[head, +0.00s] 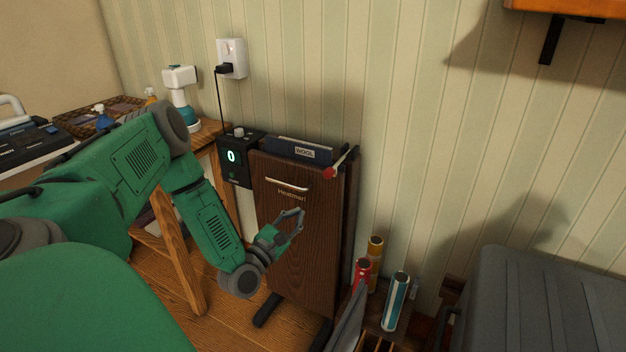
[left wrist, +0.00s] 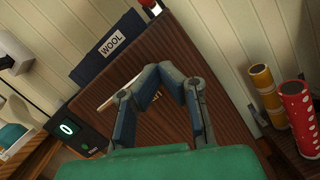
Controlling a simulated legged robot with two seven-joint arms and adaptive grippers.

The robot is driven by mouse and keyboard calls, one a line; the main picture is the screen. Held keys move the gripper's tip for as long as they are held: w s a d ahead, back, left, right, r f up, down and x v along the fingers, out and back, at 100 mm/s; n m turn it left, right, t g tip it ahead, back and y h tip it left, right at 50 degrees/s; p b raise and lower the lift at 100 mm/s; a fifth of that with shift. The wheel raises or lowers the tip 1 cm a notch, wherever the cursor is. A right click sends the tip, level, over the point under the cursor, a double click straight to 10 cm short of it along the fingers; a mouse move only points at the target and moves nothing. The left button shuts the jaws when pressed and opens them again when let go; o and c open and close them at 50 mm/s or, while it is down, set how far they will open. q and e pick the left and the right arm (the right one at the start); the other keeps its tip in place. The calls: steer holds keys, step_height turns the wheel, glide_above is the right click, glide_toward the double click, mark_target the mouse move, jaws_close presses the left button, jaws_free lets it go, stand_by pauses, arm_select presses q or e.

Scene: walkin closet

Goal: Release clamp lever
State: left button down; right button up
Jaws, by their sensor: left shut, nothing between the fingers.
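The clamp lever (head: 338,165), a thin pale rod with a red knob, sits at the top right corner of a dark wooden press (head: 290,245). Its red tip also shows at the top edge of the left wrist view (left wrist: 147,4). My left gripper (head: 299,213) is shut and empty in front of the press, below and left of the lever and apart from it. The left wrist view shows its closed fingers (left wrist: 161,72) over the press's front, partly covering the metal handle (left wrist: 120,94). My right gripper is not in view.
A black control box (head: 233,157) showing 0 is left of the press, and a WOOL label (head: 304,152) is on top. Patterned rolls (head: 396,300) stand at the lower right beside a grey case (head: 550,300). A wooden table leg (head: 180,255) stands left.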

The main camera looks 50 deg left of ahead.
mark_target(339, 164)
arm_select(q)
steer(key=w+r, duration=0.1)
steer(key=w, duration=0.2)
steer(key=w+r, duration=0.2)
steer(key=w, duration=0.1)
steer(key=w+a+r, duration=0.1)
steer(key=w+r, duration=0.1)
steer(key=w, duration=0.1)
steer(key=shift+w, duration=0.3)
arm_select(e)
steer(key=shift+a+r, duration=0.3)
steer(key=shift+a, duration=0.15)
